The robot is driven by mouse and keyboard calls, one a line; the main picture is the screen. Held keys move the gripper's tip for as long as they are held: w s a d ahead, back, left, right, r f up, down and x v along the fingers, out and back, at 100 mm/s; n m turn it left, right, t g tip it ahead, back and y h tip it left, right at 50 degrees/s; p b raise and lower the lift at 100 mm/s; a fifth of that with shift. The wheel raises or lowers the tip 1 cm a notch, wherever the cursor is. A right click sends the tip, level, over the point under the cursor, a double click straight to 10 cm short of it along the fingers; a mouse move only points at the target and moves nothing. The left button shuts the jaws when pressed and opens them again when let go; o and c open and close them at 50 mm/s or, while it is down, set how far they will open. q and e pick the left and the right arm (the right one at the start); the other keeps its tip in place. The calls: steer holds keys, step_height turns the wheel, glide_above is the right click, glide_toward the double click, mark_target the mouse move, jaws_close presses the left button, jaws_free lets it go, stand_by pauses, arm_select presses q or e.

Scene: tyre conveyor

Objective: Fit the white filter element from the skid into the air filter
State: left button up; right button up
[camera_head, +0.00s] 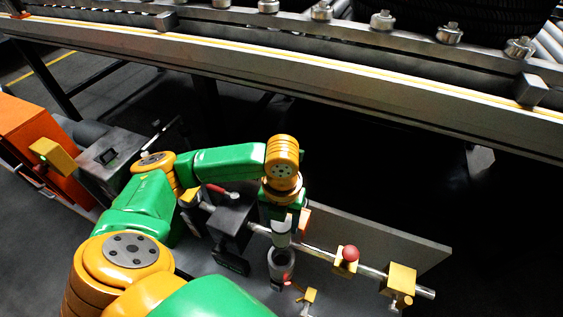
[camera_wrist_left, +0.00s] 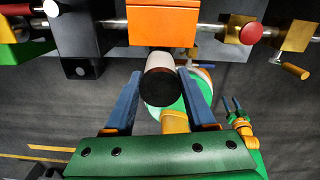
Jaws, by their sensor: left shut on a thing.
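My left gripper (camera_head: 281,222) reaches down beside the pipe in the head view. In the left wrist view its blue fingers (camera_wrist_left: 160,88) are shut on a round part, which I take to be the white filter element (camera_wrist_left: 160,61). The part has a pale side and a dark end face towards the camera. An orange block (camera_wrist_left: 162,23), likely the air filter's head, is just above it in that picture; I cannot tell whether they touch.
A black box (camera_head: 232,226) sits on the pipe left of the gripper. A valve with a red knob (camera_head: 347,254) and a brass fitting (camera_head: 399,284) are to the right. A grey plate (camera_head: 410,247) stands behind. The conveyor (camera_head: 330,70) crosses the back.

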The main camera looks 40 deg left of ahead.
arm_select(q)
step_height(320, 180, down, 5)
steer(key=shift+b, duration=0.85)
step_height(320, 180, down, 11)
steer(key=b, duration=0.4)
steer(key=shift+r+b, duration=0.2)
steer(key=shift+b, duration=0.1)
steer(key=shift+f, duration=0.3)
steer(key=shift+r, duration=0.1)
arm_select(e)
steer(key=w+a+f, duration=0.3)
steer(key=w, duration=0.2)
steer(key=shift+w, duration=0.4)
steer(key=shift+f, duration=0.15)
arm_select(q)
steer(key=o, duration=1.4)
steer(key=shift+c, duration=0.2)
